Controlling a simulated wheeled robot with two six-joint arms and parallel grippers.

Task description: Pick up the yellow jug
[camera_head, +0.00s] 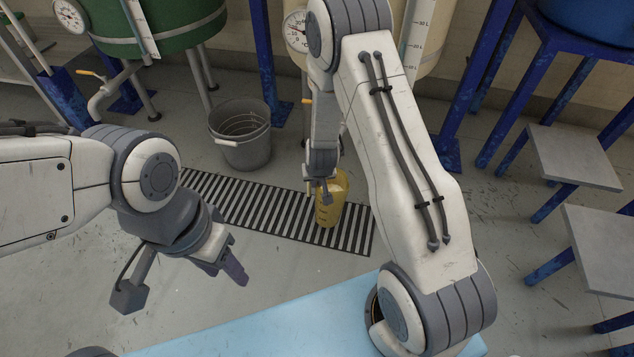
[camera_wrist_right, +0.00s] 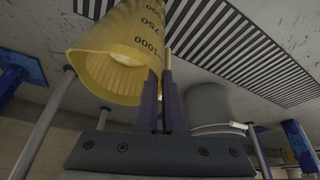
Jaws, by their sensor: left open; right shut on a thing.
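The yellow jug (camera_head: 330,212) is in the middle of the head view, in front of the striped floor grate. It stands roughly upright there, and I cannot tell whether it touches the floor. It also shows close up in the right wrist view (camera_wrist_right: 115,60), with dark volume numbers on its side and its ribbed inside visible. My right gripper (camera_head: 322,188) is shut on the jug's wall near the rim; its two fingers (camera_wrist_right: 162,105) are close together there. My left gripper (camera_head: 236,270) hangs open and empty above the floor at the lower left.
A grey bucket (camera_head: 240,135) stands behind and left of the jug. The drain grate (camera_head: 240,203) runs along the floor. A green tank (camera_head: 160,25) and blue posts stand behind. Grey steps (camera_head: 575,157) are at the right. A light blue surface (camera_head: 270,330) lies in front.

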